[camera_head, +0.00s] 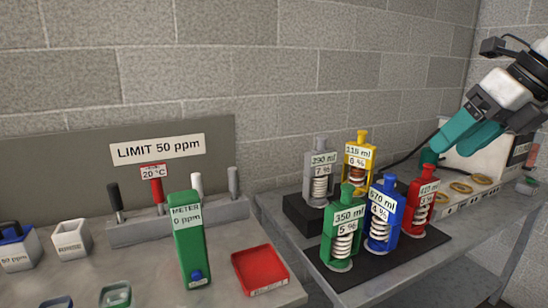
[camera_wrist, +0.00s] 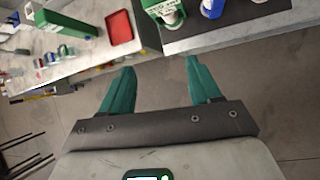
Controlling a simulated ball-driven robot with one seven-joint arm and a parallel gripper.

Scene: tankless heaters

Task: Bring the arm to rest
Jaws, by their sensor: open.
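My gripper (camera_head: 460,135) has teal fingers and hangs in the air at the upper right of the head view, above the right-hand table. In the wrist view my gripper (camera_wrist: 158,85) shows its two fingers spread wide, with nothing between them but the floor beyond. In the head view, its fingers appear close to the top of the red heater (camera_head: 418,205); I cannot tell the gap in depth.
A black mat (camera_head: 400,262) bears the green (camera_head: 343,232) and blue (camera_head: 382,215) heaters. Yellow (camera_head: 358,158) and grey (camera_head: 318,172) heaters stand behind. A green meter (camera_head: 188,240) and red tray (camera_head: 260,268) are on the left table. Open floor (camera_wrist: 200,130) lies below my gripper.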

